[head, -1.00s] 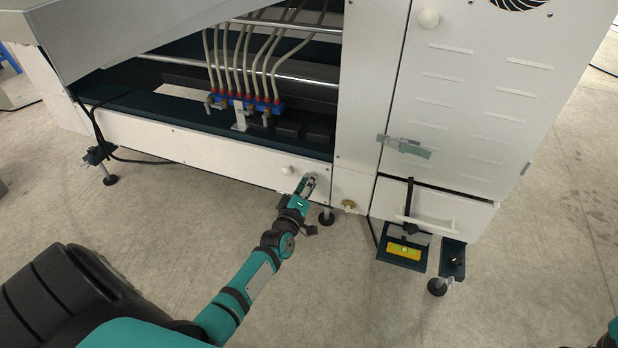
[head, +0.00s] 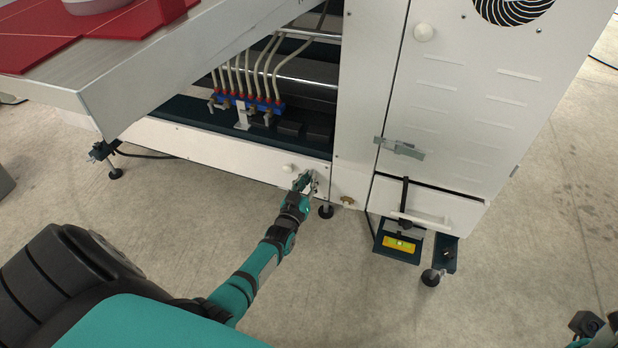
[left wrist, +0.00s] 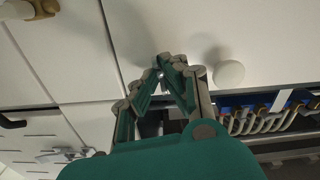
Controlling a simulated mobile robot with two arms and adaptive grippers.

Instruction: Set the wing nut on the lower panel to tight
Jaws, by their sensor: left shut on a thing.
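The lower panel (head: 215,148) is the long white strip along the machine's bottom, with a small round white knob (head: 288,168) on it. My left gripper (head: 309,181) is at the panel's right end, just right of the knob. In the left wrist view, its two fingers (left wrist: 167,69) come together on a small metal piece (left wrist: 160,74) at the panel face. This appears to be the wing nut, mostly hidden by the fingers; its angle cannot be made out. The knob (left wrist: 229,73) is beside the fingers, apart from them.
A brass-coloured fitting (head: 348,201) sticks out right of the panel; it also shows in the left wrist view (left wrist: 30,9). A machine foot (head: 326,212) stands below my gripper. The floor in front is clear.

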